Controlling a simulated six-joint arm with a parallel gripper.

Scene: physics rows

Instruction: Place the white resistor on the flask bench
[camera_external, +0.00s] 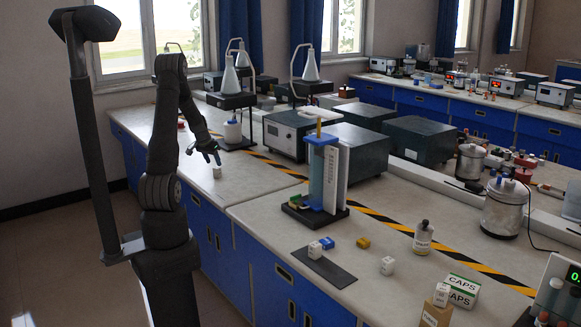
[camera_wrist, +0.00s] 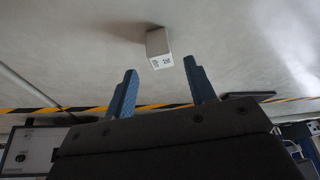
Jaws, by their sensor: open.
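A small white block with dark print (camera_external: 217,172), which looks like the white resistor, stands on the left bench top (camera_external: 185,160). In the wrist view the block (camera_wrist: 159,46) lies just beyond and between my fingertips. My gripper (camera_external: 212,157) is open and empty, a little above the block and apart from it. Its blue fingers also show in the wrist view (camera_wrist: 160,72). Conical flasks, one on the left (camera_external: 229,82) and one on the right (camera_external: 310,68), sit on dark stands at the back of this bench. The print is too small to read.
Other white blocks stand on the front bench, on a dark mat (camera_external: 325,268), beside it (camera_external: 388,265) and on a box (camera_external: 441,295). A blue tower device (camera_external: 323,175) stands between. Black-and-yellow tape (camera_external: 275,164) crosses the bench. Bench top around the near block is clear.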

